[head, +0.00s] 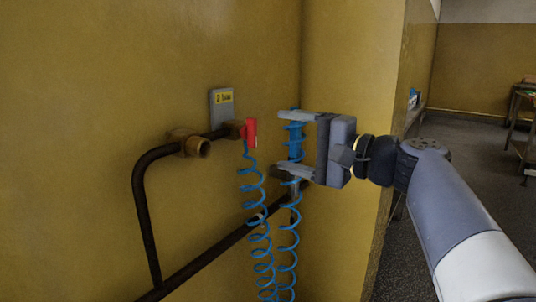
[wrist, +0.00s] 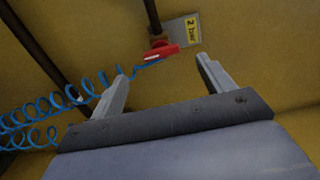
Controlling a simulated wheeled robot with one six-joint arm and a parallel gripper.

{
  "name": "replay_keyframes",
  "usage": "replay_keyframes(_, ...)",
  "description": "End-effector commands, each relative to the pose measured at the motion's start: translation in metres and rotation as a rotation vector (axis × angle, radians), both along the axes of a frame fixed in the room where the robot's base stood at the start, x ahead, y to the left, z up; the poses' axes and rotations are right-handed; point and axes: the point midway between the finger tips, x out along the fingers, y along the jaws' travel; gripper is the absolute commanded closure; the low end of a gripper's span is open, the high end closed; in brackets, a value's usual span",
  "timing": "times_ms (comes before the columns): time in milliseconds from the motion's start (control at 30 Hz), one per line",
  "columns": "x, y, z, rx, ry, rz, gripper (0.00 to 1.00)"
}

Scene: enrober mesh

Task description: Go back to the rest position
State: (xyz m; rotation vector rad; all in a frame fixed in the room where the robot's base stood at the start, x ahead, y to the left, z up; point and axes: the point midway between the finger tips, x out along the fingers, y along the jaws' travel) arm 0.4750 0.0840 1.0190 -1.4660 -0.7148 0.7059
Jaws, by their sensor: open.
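My gripper (head: 282,142) is in front of the yellow wall corner, its two fingers spread apart and pointing left. In the wrist view my gripper (wrist: 160,67) is open, and I see nothing held between the fingers. A red fitting (head: 251,132) sits at the end of the dark pipe, left of the fingertips and apart from them. The red fitting (wrist: 162,51) also shows beyond the fingers in the wrist view. A blue coiled hose (head: 262,205) hangs from it. A blue upright part (head: 295,140) shows between the fingers in the head view; its depth is unclear.
A dark pipe (head: 142,210) with a brass fitting (head: 199,147) runs along the yellow wall. A grey plate with a yellow "2 bar" label (head: 223,98) is above the red fitting. Open floor (head: 465,160) and a table (head: 525,108) lie to the right.

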Motion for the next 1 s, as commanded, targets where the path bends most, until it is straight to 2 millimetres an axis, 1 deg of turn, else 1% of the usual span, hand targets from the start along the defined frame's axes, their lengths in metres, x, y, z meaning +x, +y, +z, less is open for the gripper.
replay_keyframes(300, 0.031, 0.042, -0.002, 0.0, 0.0, 0.005, 0.24)
replay_keyframes(500, 0.049, 0.064, -0.001, 0.001, -0.001, 0.003, 0.24)
replay_keyframes(700, 0.057, 0.074, 0.0, 0.001, -0.001, 0.0, 0.24)
replay_keyframes(1000, 0.058, 0.074, 0.001, 0.003, 0.002, 0.0, 0.24)
